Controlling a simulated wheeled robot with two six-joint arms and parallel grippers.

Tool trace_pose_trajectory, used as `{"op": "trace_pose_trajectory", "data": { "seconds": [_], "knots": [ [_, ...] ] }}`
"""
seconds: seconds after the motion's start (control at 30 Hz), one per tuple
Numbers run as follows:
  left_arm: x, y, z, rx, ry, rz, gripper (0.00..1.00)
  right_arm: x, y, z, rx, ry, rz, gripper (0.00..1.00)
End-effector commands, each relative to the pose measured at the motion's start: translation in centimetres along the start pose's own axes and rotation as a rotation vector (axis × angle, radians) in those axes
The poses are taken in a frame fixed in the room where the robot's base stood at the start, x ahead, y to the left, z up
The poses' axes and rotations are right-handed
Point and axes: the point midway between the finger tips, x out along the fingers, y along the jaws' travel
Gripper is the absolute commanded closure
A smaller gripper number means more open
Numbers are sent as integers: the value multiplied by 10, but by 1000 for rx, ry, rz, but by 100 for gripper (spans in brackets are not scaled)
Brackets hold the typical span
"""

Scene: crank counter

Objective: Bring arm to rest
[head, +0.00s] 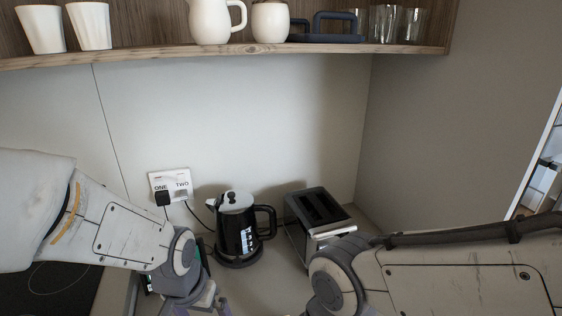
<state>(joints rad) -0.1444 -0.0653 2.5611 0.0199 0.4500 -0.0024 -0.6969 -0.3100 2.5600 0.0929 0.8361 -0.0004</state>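My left arm (130,235) comes in from the left and bends down over the counter, left of the black kettle (237,228). Its gripper is at or below the bottom edge; only purplish parts near the wrist (205,300) show, and its fingers cannot be made out. My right arm (450,275) comes in from the right, in front of the toaster (318,222). Its gripper is out of the frame.
The kettle and toaster stand on the counter (258,285) against the back wall. A wall socket (171,184) with a black plug is at left. A wooden shelf (230,52) above holds white cups, a jug and glasses. A dark hob (50,290) is at lower left.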

Motion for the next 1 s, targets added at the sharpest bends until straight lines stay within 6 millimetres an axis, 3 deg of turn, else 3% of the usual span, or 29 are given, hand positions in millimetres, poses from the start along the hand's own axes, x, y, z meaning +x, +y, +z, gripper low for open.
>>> {"op": "trace_pose_trajectory", "data": {
  "seconds": [0.27,0.5,0.7,1.0],
  "knots": [
    [-25,57,28,198,-55,56,0,0,0,0,0,0,0,35],
    [-55,104,76,425,-129,109,0,0,0,0,0,0,0,35],
    [-64,113,94,499,-161,122,0,0,0,0,0,0,0,35],
    [-64,113,94,498,-161,122,0,0,0,0,0,0,0,35]
  ]
}}
